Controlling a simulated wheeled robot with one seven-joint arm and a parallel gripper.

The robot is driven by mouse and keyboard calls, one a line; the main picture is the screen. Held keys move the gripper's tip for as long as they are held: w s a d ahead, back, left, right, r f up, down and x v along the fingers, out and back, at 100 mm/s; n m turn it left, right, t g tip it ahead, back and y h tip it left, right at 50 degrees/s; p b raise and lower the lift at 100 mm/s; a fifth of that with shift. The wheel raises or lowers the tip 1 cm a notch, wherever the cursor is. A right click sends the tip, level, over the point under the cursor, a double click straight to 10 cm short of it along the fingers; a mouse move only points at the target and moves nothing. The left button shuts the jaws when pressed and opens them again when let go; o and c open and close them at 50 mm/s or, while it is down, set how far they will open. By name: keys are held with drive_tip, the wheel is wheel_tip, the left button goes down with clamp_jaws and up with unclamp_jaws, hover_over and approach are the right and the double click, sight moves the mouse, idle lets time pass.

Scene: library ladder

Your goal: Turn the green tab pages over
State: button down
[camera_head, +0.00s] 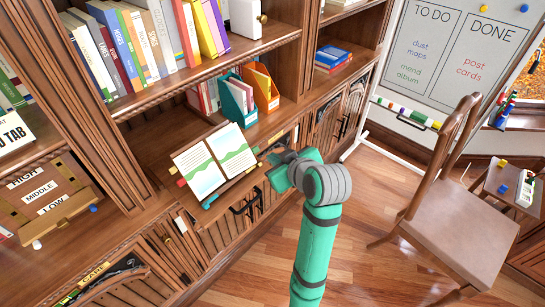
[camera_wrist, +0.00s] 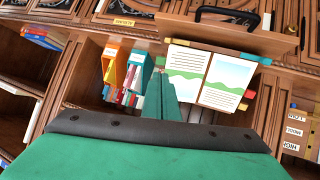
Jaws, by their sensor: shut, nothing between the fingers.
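An open book (camera_head: 213,163) lies on a tilted wooden stand in front of the shelves. Its pages carry text and green-hill pictures. A teal strip (camera_head: 210,201) sticks out at the book's near edge. My gripper (camera_wrist: 160,76) is shut and empty, beside the book's edge in that view; contact cannot be told.
Teal and orange file holders (camera_head: 238,98) stand on the shelf behind the book. A drawer with a black handle (camera_head: 245,205) is below. A wooden chair (camera_head: 450,210) and a whiteboard (camera_head: 450,55) stand at the right. Floor between chair and cabinet is clear.

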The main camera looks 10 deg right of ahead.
sight(257, 150)
drive_tip(key=x, duration=1.2)
